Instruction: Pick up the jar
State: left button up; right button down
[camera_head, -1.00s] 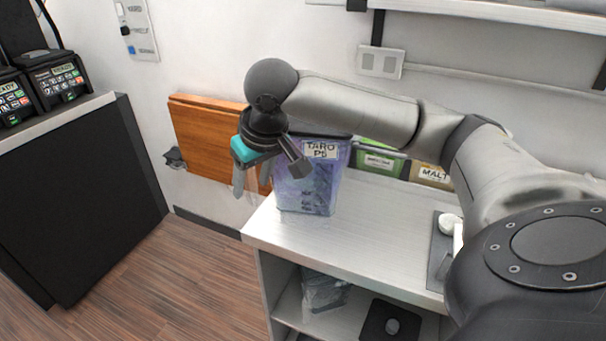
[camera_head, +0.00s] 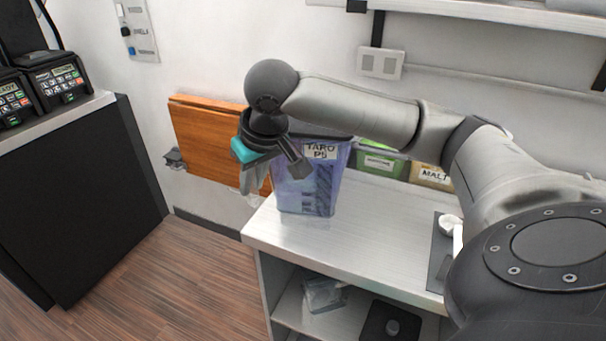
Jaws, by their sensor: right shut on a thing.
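A tall translucent jar (camera_head: 310,190) with purple contents and a "TARO P5" label stands upright near the left end of the white counter. My right gripper (camera_head: 254,188) points down at the jar's left side, just past the counter's left edge. Its fingers are close together on a clear part beside the jar, which looks like its handle; the exact contact is small and hard to see. The gripper body and wrist cover part of the jar's upper left. The jar still rests on the counter. My left gripper is out of view.
A green container (camera_head: 378,160) and a "MALT" container (camera_head: 432,176) stand behind the jar to the right. A wooden panel (camera_head: 205,140) is on the wall behind the gripper. A dark mat (camera_head: 437,262) lies at the right; the counter's middle (camera_head: 365,220) is clear.

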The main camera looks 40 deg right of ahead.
dwell(0.6)
jog(key=shift+w+d+r, duration=0.1)
jog(key=shift+w+r, duration=0.05)
jog(key=shift+r, duration=0.05)
jog(key=shift+r, duration=0.1)
jog(key=shift+r, duration=0.35)
notch_tip(320, 180, up, 22)
jog(key=p, duration=0.9)
jog(key=shift+p, duration=0.3)
